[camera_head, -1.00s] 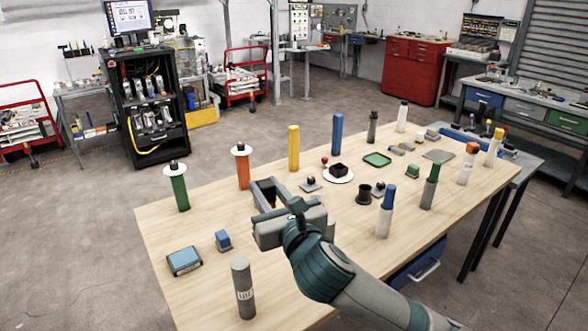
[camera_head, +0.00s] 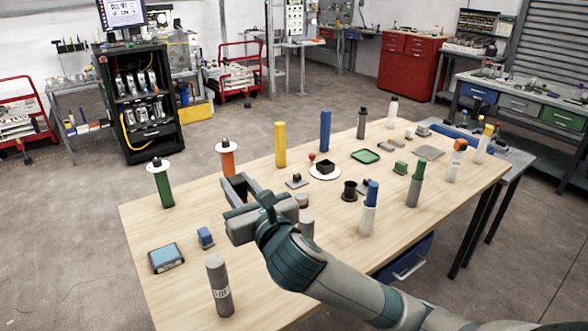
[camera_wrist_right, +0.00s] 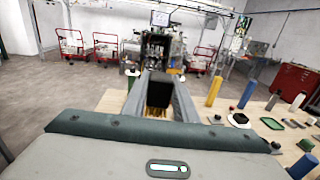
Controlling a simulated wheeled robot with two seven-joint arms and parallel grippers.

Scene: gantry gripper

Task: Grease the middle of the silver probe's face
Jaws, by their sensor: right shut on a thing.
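My right gripper (camera_head: 238,187) reaches in over the middle-left of the table, its two grey fingers pointing away from me. In the right wrist view the fingers (camera_wrist_right: 156,85) stand on both sides of a dark thing (camera_wrist_right: 157,88) with a tan, streaked part below it; I cannot tell what it is. A grey cylinder with a label (camera_head: 219,286) stands upright at the near left. A second grey cylinder (camera_head: 306,226) stands partly hidden beside my wrist. I cannot tell which one is the silver probe. My left gripper is out of view.
Green (camera_head: 166,188) and orange (camera_head: 228,163) cylinders with white discs stand at the left. Yellow (camera_head: 280,145) and blue (camera_head: 325,131) cylinders stand behind. A blue-topped box (camera_head: 166,258) lies front left. Several small parts and capped cylinders crowd the right. Bare wood lies front centre.

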